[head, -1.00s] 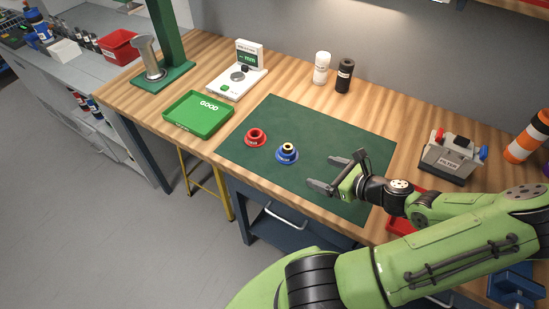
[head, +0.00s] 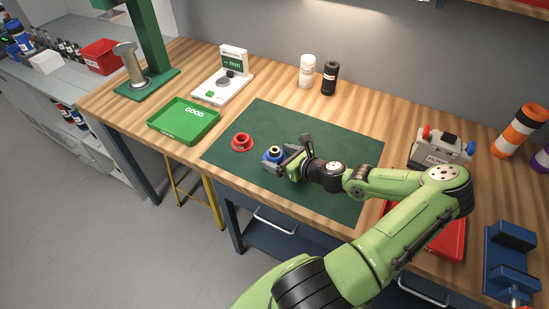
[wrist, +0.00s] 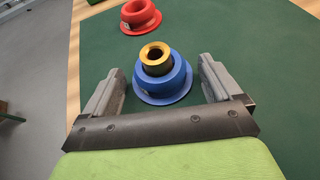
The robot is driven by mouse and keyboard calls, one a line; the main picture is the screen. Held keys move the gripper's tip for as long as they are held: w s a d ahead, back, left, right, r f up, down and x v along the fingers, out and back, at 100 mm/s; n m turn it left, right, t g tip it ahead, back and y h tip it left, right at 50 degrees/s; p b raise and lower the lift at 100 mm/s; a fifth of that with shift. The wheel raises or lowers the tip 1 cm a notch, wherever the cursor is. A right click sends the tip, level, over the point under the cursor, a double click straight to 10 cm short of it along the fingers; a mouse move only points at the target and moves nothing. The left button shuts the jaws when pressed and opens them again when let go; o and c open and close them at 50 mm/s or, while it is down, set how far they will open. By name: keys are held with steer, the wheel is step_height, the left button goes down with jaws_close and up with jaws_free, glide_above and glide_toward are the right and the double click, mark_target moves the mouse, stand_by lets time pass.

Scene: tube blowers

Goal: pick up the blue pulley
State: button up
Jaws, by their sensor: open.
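The blue pulley (head: 271,157) stands upright on the green mat, with a brass-coloured hub on top. In the wrist view the blue pulley (wrist: 162,82) sits between and slightly beyond the two grey fingers. My gripper (wrist: 160,88) is open, with one finger on each side of the pulley and small gaps showing. In the head view my gripper (head: 280,157) is low over the mat at the pulley, and partly hides it.
A red pulley (head: 241,142) stands just left on the green mat (head: 330,145); it also shows in the wrist view (wrist: 141,16). A green GOOD tray (head: 184,121) and a white scale (head: 222,88) are farther left. A grey filter box (head: 440,148) and red tray (head: 440,240) are at right.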

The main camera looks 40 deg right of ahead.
steer(key=shift+w+f, duration=0.2)
steer(key=shift+w, duration=0.15)
steer(key=shift+r, duration=0.1)
steer(key=c, duration=1)
